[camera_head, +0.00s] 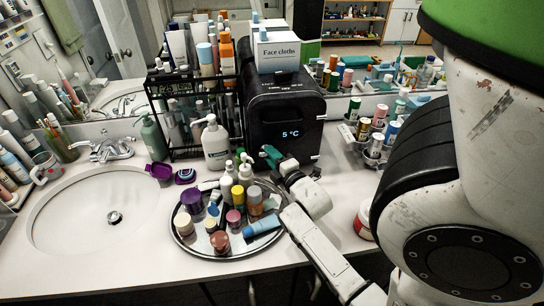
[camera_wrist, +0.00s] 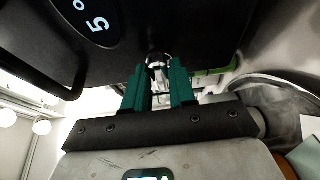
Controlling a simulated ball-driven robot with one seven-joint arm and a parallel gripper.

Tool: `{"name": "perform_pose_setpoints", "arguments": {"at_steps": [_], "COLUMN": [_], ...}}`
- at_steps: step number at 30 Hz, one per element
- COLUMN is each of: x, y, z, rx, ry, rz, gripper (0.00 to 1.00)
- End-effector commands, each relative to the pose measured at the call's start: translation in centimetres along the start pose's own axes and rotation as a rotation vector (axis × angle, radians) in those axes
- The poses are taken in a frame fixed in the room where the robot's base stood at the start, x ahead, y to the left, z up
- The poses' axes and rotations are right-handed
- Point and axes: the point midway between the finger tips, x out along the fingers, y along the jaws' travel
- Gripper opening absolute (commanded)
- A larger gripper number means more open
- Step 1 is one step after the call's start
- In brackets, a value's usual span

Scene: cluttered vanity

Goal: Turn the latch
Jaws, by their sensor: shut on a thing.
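The black mini fridge (camera_head: 286,112) stands at the back of the counter, its front showing "5 °C". My gripper (camera_head: 270,156), with green fingers, is at the lower front of the fridge, and in the head view it hides the latch. In the wrist view, the fridge front (camera_wrist: 150,25) fills the top of the picture, upside down. The fingers of my gripper (camera_wrist: 158,80) close in around a small dark and metallic latch (camera_wrist: 157,60) at the fridge's edge. The fridge door looks closed.
A round metal tray (camera_head: 222,252) crowded with bottles and jars sits just in front of my gripper. A white pump bottle (camera_head: 215,145) and a black wire rack (camera_head: 170,135) stand left of the fridge. A face cloths box (camera_head: 277,50) sits on top. Another tray (camera_head: 371,158) is at right.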

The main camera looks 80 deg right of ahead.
Motion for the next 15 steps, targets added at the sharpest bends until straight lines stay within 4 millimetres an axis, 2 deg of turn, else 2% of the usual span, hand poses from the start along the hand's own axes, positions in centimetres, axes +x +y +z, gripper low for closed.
{"name": "perform_pose_setpoints", "arguments": {"at_steps": [1, 5, 15], "x": [0.0, 0.01, 0.03], "y": [-0.01, -0.01, -0.24], "z": [0.0, 0.0, 0.03], "rx": [0.0, 0.0, 0.023], "ry": [0.0, 0.0, -0.001], "rz": [0.0, 0.0, 0.01], "gripper": [0.11, 0.0, 0.0]}}
